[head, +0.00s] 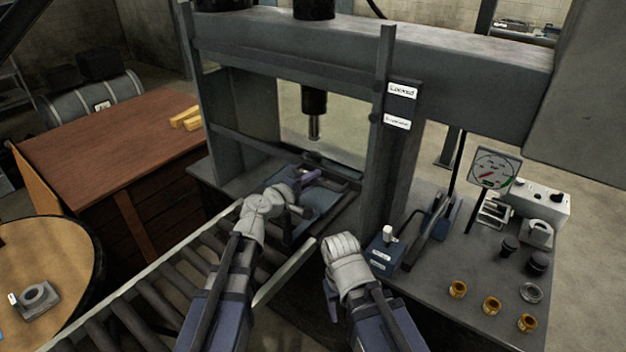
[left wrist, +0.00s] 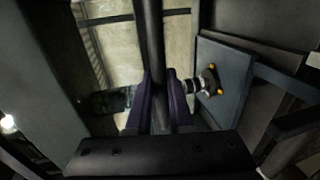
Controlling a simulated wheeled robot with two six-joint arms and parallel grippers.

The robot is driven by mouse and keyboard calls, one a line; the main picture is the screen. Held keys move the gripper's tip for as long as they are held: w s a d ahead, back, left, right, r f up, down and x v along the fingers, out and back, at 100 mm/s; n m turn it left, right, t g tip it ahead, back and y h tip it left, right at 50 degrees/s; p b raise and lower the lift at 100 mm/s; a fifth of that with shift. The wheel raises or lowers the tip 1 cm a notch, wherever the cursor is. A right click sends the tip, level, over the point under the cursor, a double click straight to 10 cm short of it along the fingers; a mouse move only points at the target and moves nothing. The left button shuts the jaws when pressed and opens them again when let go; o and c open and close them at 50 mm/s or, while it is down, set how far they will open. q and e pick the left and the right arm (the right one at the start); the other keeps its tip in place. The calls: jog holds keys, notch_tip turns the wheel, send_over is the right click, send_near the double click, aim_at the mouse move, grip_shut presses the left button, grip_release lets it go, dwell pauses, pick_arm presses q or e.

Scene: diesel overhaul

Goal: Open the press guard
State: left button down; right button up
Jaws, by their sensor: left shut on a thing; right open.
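The press guard is a dark barred frame across the front of the press, and its lower bar (head: 245,142) runs low over the press bed. My left gripper (head: 308,178) is at this bar; in the left wrist view its purple fingers (left wrist: 160,105) are shut around a dark bar (left wrist: 150,35). The hand hides part of the bar in the head view. The press ram (head: 314,110) hangs behind the guard. My right gripper (head: 329,300) is open and empty, low in front of the press, partly hidden by its own wrist.
A roller conveyor (head: 205,262) runs up to the press from the lower left. A blue control box (head: 383,255), a gauge (head: 495,168) and several brass bushings (head: 491,304) stand on the right bench. A label reading "LOCKED" (head: 402,91) is on the right post.

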pick_arm(q)
notch_tip(320, 180, up, 6)
jog(key=p, duration=0.4)
jog(key=shift+r, duration=0.15)
pick_arm(e)
notch_tip(320, 180, up, 6)
jog(key=shift+r, duration=0.15)
pick_arm(q)
jog(key=c, duration=0.8)
grip_release()
jog(key=p+v, duration=0.2)
jog(key=v, duration=0.5)
jog(key=shift+s+a, duration=0.2)
jog(key=shift+s, duration=0.1)
pick_arm(e)
jog(key=shift+r, duration=0.7)
